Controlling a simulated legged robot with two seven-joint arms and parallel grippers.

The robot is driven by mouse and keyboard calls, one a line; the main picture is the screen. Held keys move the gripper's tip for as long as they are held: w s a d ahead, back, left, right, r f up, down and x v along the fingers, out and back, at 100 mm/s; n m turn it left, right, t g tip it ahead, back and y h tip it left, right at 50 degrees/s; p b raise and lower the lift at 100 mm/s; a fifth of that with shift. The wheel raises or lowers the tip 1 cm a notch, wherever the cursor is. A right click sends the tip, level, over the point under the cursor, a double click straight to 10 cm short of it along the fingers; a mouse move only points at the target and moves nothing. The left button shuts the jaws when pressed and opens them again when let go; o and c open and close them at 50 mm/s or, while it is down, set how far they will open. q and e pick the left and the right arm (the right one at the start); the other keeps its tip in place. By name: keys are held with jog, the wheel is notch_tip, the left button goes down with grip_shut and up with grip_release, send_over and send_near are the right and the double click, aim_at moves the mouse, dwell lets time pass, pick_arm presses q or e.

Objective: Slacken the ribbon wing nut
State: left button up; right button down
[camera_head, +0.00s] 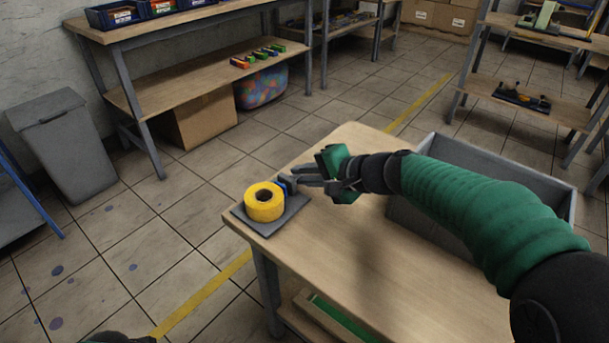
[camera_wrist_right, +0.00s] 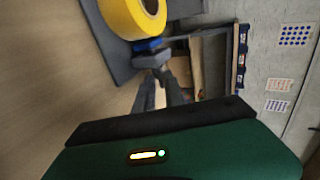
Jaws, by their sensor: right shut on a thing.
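A yellow ribbon roll (camera_head: 264,203) lies on a dark grey base plate (camera_head: 291,214) at the table's left corner. It also shows at the top of the right wrist view (camera_wrist_right: 138,14). The blue wing nut (camera_head: 291,182) is beside the roll, on its right side; it shows as a blue piece under the roll in the right wrist view (camera_wrist_right: 149,44). My right gripper (camera_head: 292,184) reaches in from the right and is shut on the wing nut. Its fingertips hide part of the nut.
The wooden table (camera_head: 350,240) is mostly clear in the middle. A grey open bin (camera_head: 487,166) stands behind my right arm. A grey waste bin (camera_head: 62,145), a shelf bench (camera_head: 190,86) and a cardboard box (camera_head: 203,117) stand beyond the table.

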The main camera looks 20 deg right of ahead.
jog(key=shift+s+a+f, duration=0.2)
jog(key=shift+a+f, duration=0.05)
jog(key=shift+f, duration=0.05)
dwell(0.4)
jog(key=c, duration=1.4)
grip_release()
jog(key=shift+r, duration=0.1)
jog(key=p+v, duration=0.6)
jog(key=v, duration=1.1)
jog(key=shift+w, duration=0.2)
